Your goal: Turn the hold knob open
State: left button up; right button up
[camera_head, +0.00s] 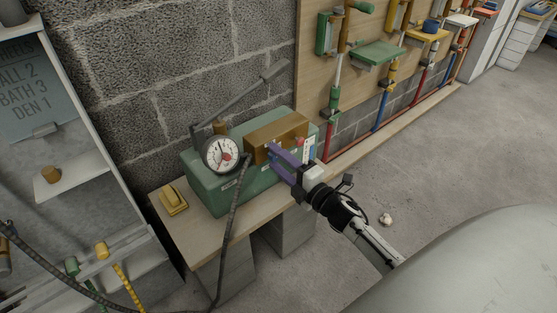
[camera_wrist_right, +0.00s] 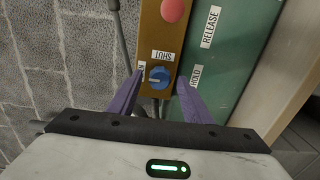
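The blue hold knob (camera_wrist_right: 159,77) sits on a brass-coloured block (camera_wrist_right: 158,33) in the right wrist view. A SHUT label lies just above it; a label to its left is mostly hidden behind a finger. In the head view the brass block (camera_head: 284,127) is on a green pump box (camera_head: 207,190), and I cannot make out the knob there. My right gripper (camera_head: 272,157) is at the block's front. Its purple fingers are apart, one on each side of the knob, with small gaps visible. My left gripper is not in view.
A round gauge (camera_head: 221,155) and a dark hose (camera_head: 238,198) are left of the right gripper. A red button (camera_wrist_right: 173,10) is above the knob. HOLD and RELEASE labels are on the green surface. A yellow block (camera_head: 173,199) lies on the wooden bench (camera_head: 200,235).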

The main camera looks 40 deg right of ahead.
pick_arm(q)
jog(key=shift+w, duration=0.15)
pick_arm(e)
jog(key=shift+s, duration=0.2)
pick_arm(q)
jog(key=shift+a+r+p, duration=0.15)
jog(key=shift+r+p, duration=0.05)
jog(key=shift+p, duration=0.45)
pick_arm(e)
jog(key=s, duration=1)
jog(key=shift+d, duration=0.4)
pick_arm(q)
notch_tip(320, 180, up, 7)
jog(key=p, duration=1)
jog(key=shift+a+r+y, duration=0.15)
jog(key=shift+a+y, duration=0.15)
pick_arm(e)
jog(key=s+a+f+m+g+y, duration=0.1)
jog(key=s+a+f+m+g, duration=0.2)
jog(key=s+a+m+g, duration=0.6)
jog(key=s+a+m, duration=0.8)
jog(key=a, duration=0.3)
jog(key=shift+a+f, duration=0.15)
jog(key=shift+a, duration=0.05)
